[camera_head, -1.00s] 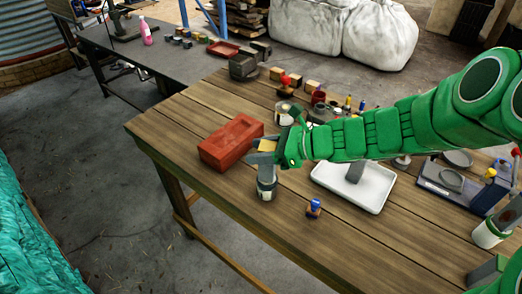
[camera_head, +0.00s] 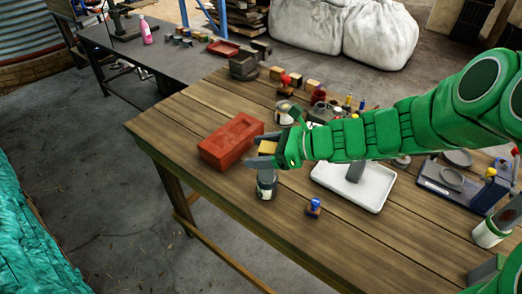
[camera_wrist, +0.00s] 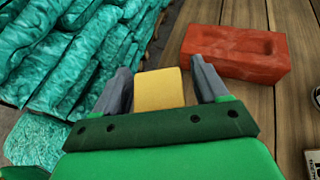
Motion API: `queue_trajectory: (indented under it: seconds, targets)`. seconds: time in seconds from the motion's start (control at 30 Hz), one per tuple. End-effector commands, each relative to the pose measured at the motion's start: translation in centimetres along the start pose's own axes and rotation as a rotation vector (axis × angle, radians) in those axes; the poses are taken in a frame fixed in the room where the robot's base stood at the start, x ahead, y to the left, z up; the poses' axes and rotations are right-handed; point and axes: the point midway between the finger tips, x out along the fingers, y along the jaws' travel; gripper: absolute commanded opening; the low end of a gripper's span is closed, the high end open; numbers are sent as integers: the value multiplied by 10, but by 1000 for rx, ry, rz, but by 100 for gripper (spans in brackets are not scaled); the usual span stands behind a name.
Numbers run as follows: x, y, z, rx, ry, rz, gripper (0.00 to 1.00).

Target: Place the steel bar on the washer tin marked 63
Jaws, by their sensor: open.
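My gripper (camera_head: 262,153) is open over the near left part of the wooden table. A yellow block (camera_wrist: 160,89) shows between its spread fingers in the wrist view, with a gap on each side; the block also shows in the head view (camera_head: 268,147). A small labelled tin (camera_head: 266,187) stands directly under the gripper; its number is not legible, and the fingers hide its top. I cannot tell whether the block rests on this tin. A grey upright piece (camera_head: 355,171), possibly the steel bar, shows at the white tray, partly behind my arm.
A red brick (camera_head: 231,141) lies close to the left of the gripper. A white tray (camera_head: 372,199) lies to the right under my arm. A small blue-topped stamp (camera_head: 313,207) stands near the front edge. Several tins and small items crowd behind the arm. The table's near left corner is clear.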

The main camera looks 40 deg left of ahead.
Motion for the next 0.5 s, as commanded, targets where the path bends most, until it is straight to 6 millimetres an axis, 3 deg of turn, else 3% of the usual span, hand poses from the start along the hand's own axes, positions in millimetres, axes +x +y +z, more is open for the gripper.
queue_trajectory:
  seconds: [0.5]
  targets:
    - [-60,-2,1,-1,-1,-5,73]
